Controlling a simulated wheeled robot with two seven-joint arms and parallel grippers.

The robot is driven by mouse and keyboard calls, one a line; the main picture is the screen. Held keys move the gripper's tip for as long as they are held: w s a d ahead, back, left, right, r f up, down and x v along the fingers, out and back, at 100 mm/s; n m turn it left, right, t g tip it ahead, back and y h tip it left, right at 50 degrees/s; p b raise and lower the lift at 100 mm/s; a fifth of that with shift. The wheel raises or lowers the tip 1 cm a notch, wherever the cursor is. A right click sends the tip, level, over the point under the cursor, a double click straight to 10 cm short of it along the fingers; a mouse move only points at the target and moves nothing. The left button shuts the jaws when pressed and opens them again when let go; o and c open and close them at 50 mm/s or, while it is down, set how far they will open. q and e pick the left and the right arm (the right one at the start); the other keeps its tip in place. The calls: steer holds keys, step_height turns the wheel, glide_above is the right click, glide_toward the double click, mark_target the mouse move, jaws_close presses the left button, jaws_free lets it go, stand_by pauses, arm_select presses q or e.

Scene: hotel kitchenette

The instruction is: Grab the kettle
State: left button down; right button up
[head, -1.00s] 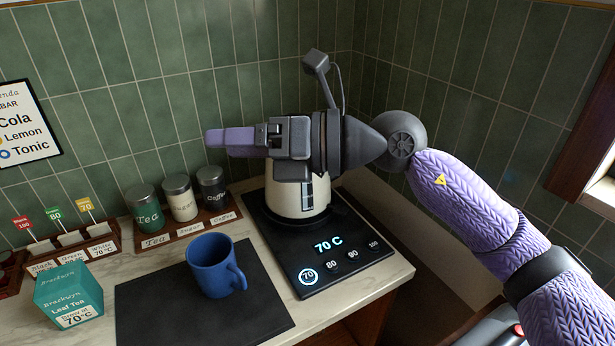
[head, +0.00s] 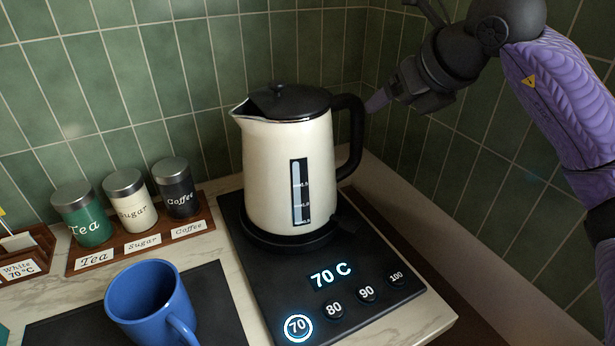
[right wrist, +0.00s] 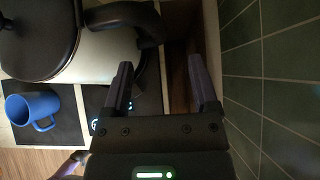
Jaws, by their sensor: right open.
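The cream kettle (head: 270,175) stands upright on the black heating base (head: 370,290), its spout to the left. Its black handle (head: 355,135) is on the right side. My right gripper (head: 378,101) is open and empty, just right of the handle's upper part and apart from it. In the right wrist view, the open fingers (right wrist: 161,72) are well spread. The handle (right wrist: 148,25) lies ahead of them, roughly in line with the gap, nearer the left finger. The kettle's dark lid (right wrist: 38,35) shows at the left there. My left gripper is not in the head view.
A blue mug (head: 150,300) stands on a dark mat (head: 220,305) in front of the kettle, to the left. Tea, sugar and coffee jars stand in a wooden rack (head: 80,264) left of the kettle. The green tiled wall (head: 430,170) is close behind and right of my gripper.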

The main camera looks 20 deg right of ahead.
mark_target(362, 119)
steer(key=x, duration=0.3)
steer(key=b+x, duration=0.1)
steer(key=x, duration=0.2)
steer(key=a+b+x, duration=0.1)
steer(key=x, duration=0.1)
steer(key=shift+w+f, duration=0.25)
steer(key=shift+f, duration=0.05)
steer(key=shift+c, duration=0.4)
steer(key=c, duration=0.7)
jaws_close()
steer(key=shift+r, duration=0.15)
